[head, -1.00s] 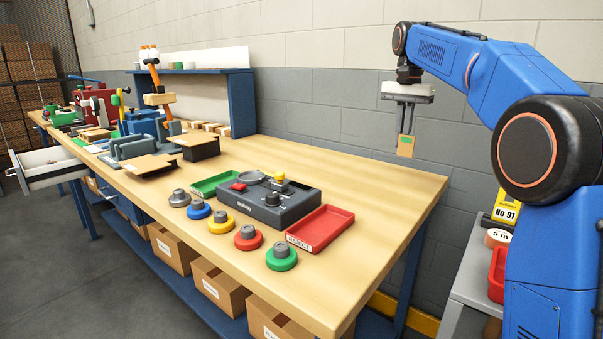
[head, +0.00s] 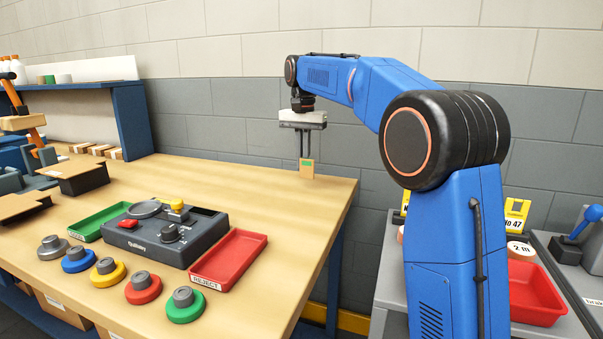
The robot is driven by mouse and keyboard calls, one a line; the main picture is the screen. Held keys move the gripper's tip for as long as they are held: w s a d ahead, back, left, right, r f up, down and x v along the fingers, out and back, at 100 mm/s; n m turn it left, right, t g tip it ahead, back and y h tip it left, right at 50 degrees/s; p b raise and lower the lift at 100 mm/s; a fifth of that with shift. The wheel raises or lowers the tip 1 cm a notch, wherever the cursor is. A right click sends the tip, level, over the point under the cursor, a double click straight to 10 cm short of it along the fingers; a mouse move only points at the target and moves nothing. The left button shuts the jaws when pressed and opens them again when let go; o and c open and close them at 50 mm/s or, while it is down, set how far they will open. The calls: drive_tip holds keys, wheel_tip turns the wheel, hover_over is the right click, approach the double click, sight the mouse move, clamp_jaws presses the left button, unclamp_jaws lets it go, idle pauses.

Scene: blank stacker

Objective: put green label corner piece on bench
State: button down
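The bench top right behind the red tray is bare.
A red reject tray (head: 229,260), a dark grey device (head: 165,236), a green tray (head: 97,222) and several coloured round weights stand on the bench. A shelf (head: 130,118) stands at the back left. A grey side table (head: 385,290) with a red bin (head: 535,292) is at right.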

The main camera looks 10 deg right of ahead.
sight(303, 172)
drive_tip(key=shift+f, duration=1.9)
drive_tip(key=shift+f, duration=0.1)
drive_tip(key=c, duration=2)
unclamp_jaws()
wheel_tip(303, 172, up, 12)
drive_tip(key=shift+r, duration=0.15)
